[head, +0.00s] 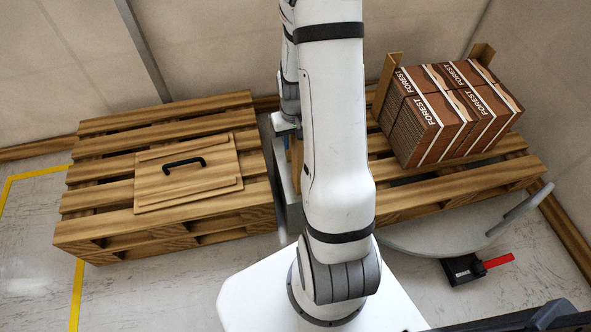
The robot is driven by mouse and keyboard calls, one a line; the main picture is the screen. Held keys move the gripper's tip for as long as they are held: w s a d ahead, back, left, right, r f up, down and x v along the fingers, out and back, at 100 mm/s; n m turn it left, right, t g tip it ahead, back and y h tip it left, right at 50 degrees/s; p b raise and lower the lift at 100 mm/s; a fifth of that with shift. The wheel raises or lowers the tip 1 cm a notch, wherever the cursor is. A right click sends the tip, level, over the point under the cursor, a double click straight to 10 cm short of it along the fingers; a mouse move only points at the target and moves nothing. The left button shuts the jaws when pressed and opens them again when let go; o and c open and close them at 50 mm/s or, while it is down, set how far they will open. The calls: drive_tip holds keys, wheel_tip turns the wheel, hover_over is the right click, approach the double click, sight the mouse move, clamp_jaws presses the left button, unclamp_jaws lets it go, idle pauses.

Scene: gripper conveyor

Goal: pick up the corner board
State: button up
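My gripper (284,124) is only partly in view at the left edge of my white arm, above a grey stand; its fingers are hidden or too small to make out. A narrow upright wooden piece (296,158), which looks like a corner board, shows just below it, mostly hidden behind my arm. I cannot tell whether the gripper touches it. Two more upright wooden boards stand at the right pallet, one (388,76) at the left back of the cartons and one (483,53) behind their right back corner.
Brown FOREST cartons (434,115) stand on the right pallet (520,172). The left pallet (100,200) bears a wooden panel (150,187) with a black handle (184,164). The grey stand (285,180) is between the pallets. Walls close off the back and right.

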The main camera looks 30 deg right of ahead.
drive_tip(key=shift+f, duration=0.25)
clamp_jaws()
idle(0.4)
